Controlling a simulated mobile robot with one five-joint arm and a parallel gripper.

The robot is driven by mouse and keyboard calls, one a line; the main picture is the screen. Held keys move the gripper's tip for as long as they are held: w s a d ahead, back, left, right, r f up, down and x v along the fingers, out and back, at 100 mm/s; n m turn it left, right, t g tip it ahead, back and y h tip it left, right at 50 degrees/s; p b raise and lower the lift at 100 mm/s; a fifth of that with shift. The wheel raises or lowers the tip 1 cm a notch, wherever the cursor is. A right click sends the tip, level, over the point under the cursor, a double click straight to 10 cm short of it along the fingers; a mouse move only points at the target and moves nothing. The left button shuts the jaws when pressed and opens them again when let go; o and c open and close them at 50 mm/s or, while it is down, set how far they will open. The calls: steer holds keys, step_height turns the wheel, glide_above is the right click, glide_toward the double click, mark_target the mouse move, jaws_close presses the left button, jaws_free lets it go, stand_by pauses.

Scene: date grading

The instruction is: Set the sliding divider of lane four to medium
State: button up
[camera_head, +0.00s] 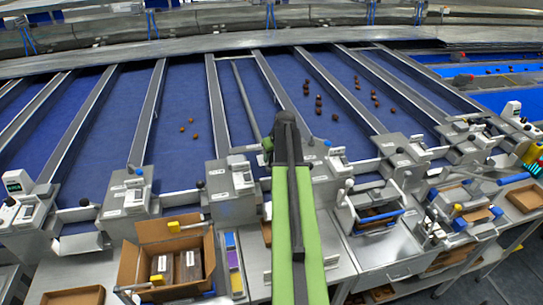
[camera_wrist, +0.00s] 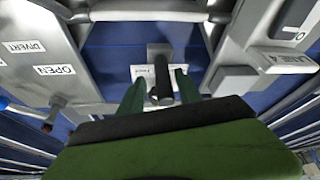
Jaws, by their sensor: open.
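My gripper (camera_wrist: 158,86) is open in the wrist view, with one green finger on each side of a dark upright peg (camera_wrist: 160,68). I cannot tell whether the fingers touch it. A small white label, too blurred to read surely, sits behind the peg. A "LANE 4" plate (camera_wrist: 290,61) is on the grey housing at right. In the head view my green arm reaches forward over the grader front, and its dark end hides the handle area below. A thin grey bar (camera_head: 245,101) lies along the blue lane left of the arm; I cannot tell whether it is the divider.
"OPEN" (camera_wrist: 54,69) and "DIVERT" (camera_wrist: 24,46) labels and a red-tipped lever (camera_wrist: 51,119) are left of my gripper. Grey housings flank it. Dates (camera_head: 318,101) lie on the lane right of my arm. An open carton (camera_head: 168,262) stands at front left.

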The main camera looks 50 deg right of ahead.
steer(key=p+v, duration=1.3)
steer(key=v, duration=0.2)
steer(key=shift+s+r, duration=0.15)
steer(key=shift+r, duration=0.1)
steer(key=shift+a, duration=0.1)
